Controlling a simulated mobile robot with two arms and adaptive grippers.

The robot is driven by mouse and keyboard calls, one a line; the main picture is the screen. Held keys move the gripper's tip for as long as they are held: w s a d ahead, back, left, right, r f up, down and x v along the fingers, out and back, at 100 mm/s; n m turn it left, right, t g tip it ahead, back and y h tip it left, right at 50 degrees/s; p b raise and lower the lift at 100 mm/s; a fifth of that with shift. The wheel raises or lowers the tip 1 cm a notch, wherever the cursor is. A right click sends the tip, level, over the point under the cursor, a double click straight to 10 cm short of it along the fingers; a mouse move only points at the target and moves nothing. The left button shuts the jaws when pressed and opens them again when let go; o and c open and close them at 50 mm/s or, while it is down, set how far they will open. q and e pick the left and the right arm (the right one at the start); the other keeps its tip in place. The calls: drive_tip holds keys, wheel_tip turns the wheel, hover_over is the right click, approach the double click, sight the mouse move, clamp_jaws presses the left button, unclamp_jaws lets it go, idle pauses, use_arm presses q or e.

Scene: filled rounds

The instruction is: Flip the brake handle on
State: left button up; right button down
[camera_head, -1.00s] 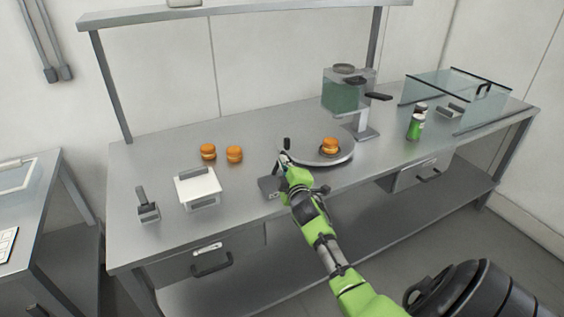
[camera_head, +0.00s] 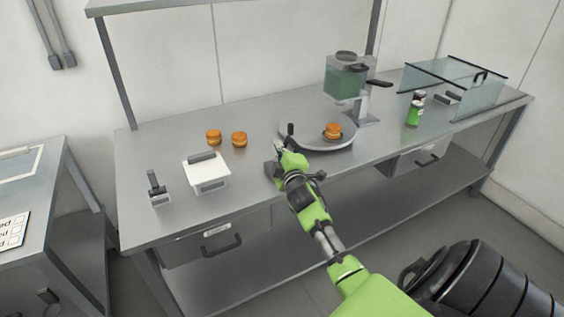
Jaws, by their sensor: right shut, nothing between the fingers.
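A round grey turntable (camera_head: 318,146) sits on the metal workbench. A short black upright handle (camera_head: 290,130) stands at its left edge; I take it to be the brake handle. A filled round bun (camera_head: 333,131) is on the turntable. My right gripper (camera_head: 281,149) is shut and empty, at the front left of the turntable, just below and left of the black handle in the picture. I cannot tell whether it touches anything. A small grey block (camera_head: 272,172) beside the turntable is partly hidden by the gripper. My left gripper is out of view.
Two round buns (camera_head: 239,139) lie left of the turntable. A white-topped box (camera_head: 206,174) and a small lever device (camera_head: 159,190) stand further left. A dispenser (camera_head: 347,84), a green bottle (camera_head: 414,113) and a glass case (camera_head: 455,85) stand right.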

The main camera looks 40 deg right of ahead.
use_arm(q)
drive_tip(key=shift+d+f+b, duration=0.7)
drive_tip(key=shift+b, duration=0.05)
use_arm(e)
drive_tip(key=d+v, duration=0.1)
drive_tip(key=v, duration=0.6)
drive_tip(key=shift+s+f, duration=0.2)
drive_tip(key=shift+s, duration=0.35)
drive_tip(key=shift+a, duration=0.1)
